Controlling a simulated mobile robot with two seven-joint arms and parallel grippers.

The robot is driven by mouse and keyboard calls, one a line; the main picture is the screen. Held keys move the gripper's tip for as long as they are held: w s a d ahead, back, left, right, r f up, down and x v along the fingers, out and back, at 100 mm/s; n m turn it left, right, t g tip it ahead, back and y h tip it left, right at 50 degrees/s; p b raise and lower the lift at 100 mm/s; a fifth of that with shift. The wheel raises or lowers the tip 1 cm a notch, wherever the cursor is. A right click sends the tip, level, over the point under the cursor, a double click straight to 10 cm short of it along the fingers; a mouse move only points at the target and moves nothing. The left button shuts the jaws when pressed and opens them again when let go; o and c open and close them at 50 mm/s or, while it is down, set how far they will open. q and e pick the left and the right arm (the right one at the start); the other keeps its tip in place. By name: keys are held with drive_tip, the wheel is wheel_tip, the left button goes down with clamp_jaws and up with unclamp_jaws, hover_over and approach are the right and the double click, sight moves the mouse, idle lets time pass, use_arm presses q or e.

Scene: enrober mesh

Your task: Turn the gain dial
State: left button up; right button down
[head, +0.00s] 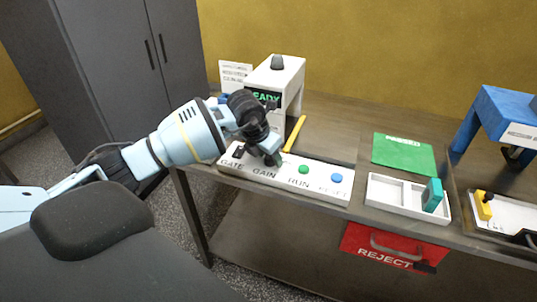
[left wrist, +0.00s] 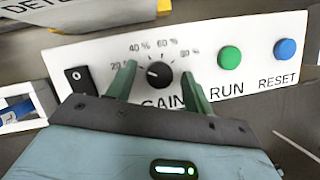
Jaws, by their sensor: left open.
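The gain dial (left wrist: 159,74) is a round black knob with a white pointer mark on a white control panel (head: 322,189). Percent marks ring it in the left wrist view, and its pointer aims to the left, between the 20 % and 40 % marks. My left gripper (left wrist: 160,80) is open, with one green finger on each side of the dial; I cannot tell whether they touch it. In the head view the left gripper (head: 270,158) hides the dial above the GAIN label. My right gripper is not in view.
The green RUN button (left wrist: 230,57), blue RESET button (left wrist: 285,49) and black GATE switch (left wrist: 81,80) flank the dial. A white machine (head: 293,85) reading READY stands behind. A white tray (head: 385,196), green mat (head: 404,154) and blue stand (head: 500,110) are to the right.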

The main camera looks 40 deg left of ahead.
use_arm(q)
drive_tip(key=v, duration=0.6)
drive_tip(key=shift+r, duration=0.15)
drive_tip(key=shift+v, duration=0.8)
